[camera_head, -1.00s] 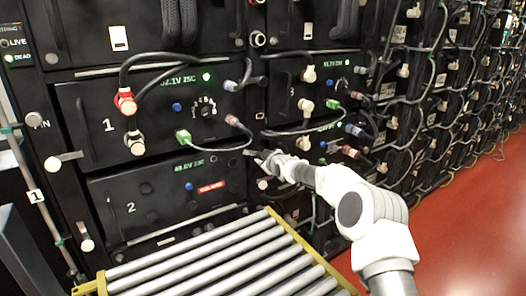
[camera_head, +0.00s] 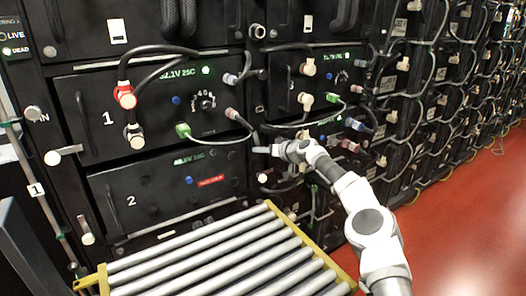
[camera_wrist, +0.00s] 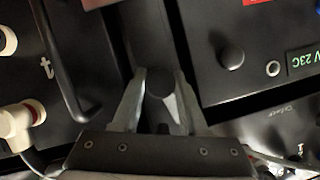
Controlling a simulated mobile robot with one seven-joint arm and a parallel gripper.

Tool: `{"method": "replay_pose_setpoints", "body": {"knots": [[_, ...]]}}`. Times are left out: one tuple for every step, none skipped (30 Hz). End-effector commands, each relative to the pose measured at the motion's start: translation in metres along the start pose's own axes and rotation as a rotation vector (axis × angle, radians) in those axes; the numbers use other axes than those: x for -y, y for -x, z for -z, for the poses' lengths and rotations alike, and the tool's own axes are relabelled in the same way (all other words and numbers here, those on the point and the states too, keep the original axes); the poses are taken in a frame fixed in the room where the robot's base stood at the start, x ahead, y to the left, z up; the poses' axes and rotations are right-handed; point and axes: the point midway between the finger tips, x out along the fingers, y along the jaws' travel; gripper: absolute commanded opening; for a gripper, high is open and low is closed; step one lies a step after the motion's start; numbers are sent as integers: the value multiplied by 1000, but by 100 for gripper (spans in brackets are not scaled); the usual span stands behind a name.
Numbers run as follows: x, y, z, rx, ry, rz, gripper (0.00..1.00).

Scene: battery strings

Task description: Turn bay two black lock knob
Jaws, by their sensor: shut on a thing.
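Bay two (camera_head: 160,215) is the black panel marked 2, below bay one, with a lit green display (camera_head: 190,157) and a red label. My gripper (camera_head: 262,150) is at the upper right edge of this panel. In the wrist view, my gripper (camera_wrist: 160,76) has its two grey fingers on either side of a black knob (camera_wrist: 159,86) and is shut on it. The knob sits in the dark strip beside the bay two panel; its lower part is hidden by the fingers. Another round black knob (camera_wrist: 231,57) is on the panel, apart from the fingers.
A roller table (camera_head: 210,262) with yellow edges stands in front of bay two. Bay one (camera_head: 150,105) above has red, white and green plugs with cables, some hanging close to my gripper. The red floor (camera_head: 465,225) at the right is clear.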

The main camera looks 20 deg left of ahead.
Motion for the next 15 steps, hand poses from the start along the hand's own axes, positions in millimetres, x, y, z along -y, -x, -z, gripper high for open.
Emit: {"method": "replay_pose_setpoints", "body": {"knots": [[-1,1,4,-5,-34,9,0],[0,1,3,-4,-50,17,0],[0,1,4,-4,-66,24,0],[0,1,4,-5,-78,29,0],[0,1,4,-5,-89,34,0],[0,1,3,-4,-101,38,0],[0,1,3,-4,-110,42,0],[0,1,3,-4,-119,45,0],[0,1,3,-5,-128,49,0],[0,1,3,-5,-135,52,0],[0,1,3,-4,-141,55,0],[0,1,3,-4,-150,59,0],[0,1,3,-5,-157,61,0],[0,1,3,-5,-163,64,0],[0,1,3,-4,-170,67,0]]}}
